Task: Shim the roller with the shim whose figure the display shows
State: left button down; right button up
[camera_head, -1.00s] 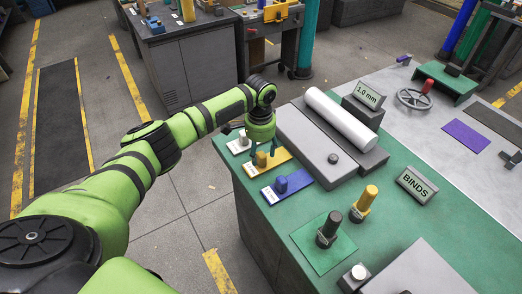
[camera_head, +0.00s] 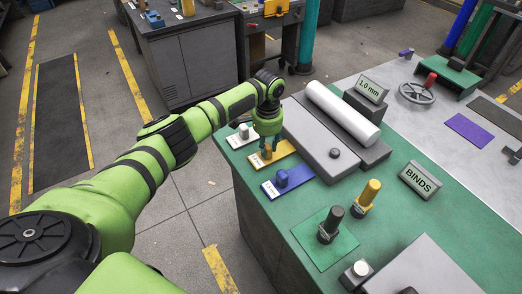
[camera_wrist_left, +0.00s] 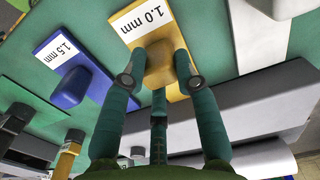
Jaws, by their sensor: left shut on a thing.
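The display (camera_head: 371,88) reads "1.0 mm". The yellow shim (camera_head: 285,149) lies on the green bench top; in the left wrist view its label (camera_wrist_left: 146,22) reads "1.0 mm". My left gripper (camera_head: 268,148) is shut on the yellow shim's knob (camera_wrist_left: 159,62), with the plate apparently still flat on the bench. The blue shim (camera_head: 302,177), marked "1.5 mm" in the left wrist view (camera_wrist_left: 57,50), lies nearer, and a white shim (camera_head: 243,136) lies farther. The white roller (camera_head: 343,116) rests on a grey stand to the right. My right gripper is not in view.
A second sign (camera_head: 419,180) reads "BINDS". A black-capped post (camera_head: 331,222) on a green plate and a yellow-handled one (camera_head: 367,196) stand at the front. A handwheel (camera_head: 417,93) and a purple sheet (camera_head: 467,131) are at the right. The grey roller base (camera_head: 312,140) lies close beside the shims.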

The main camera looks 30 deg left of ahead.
pick_arm(q)
jog(key=shift+w+d+f+b, duration=0.15)
jog(key=shift+w+d+b, duration=0.2)
jog(key=shift+w, duration=0.2)
jog(key=shift+w+d+f+b, duration=0.1)
jog(key=shift+w+d+b, duration=0.25)
jog(key=shift+w, duration=0.2)
jog(key=shift+w+d+r, duration=0.1)
jog(key=shift+w+d, duration=0.05)
jog(key=shift+r, duration=0.15)
jog(key=c, duration=1.2)
grip_release()
jog(key=o, duration=0.3)
jog(key=shift+w, duration=0.1)
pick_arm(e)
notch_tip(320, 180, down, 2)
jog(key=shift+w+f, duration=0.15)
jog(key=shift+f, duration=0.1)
pick_arm(q)
jog(key=shift+r, duration=0.1)
notch_tip(320, 180, up, 12)
jog(key=shift+f, duration=0.15)
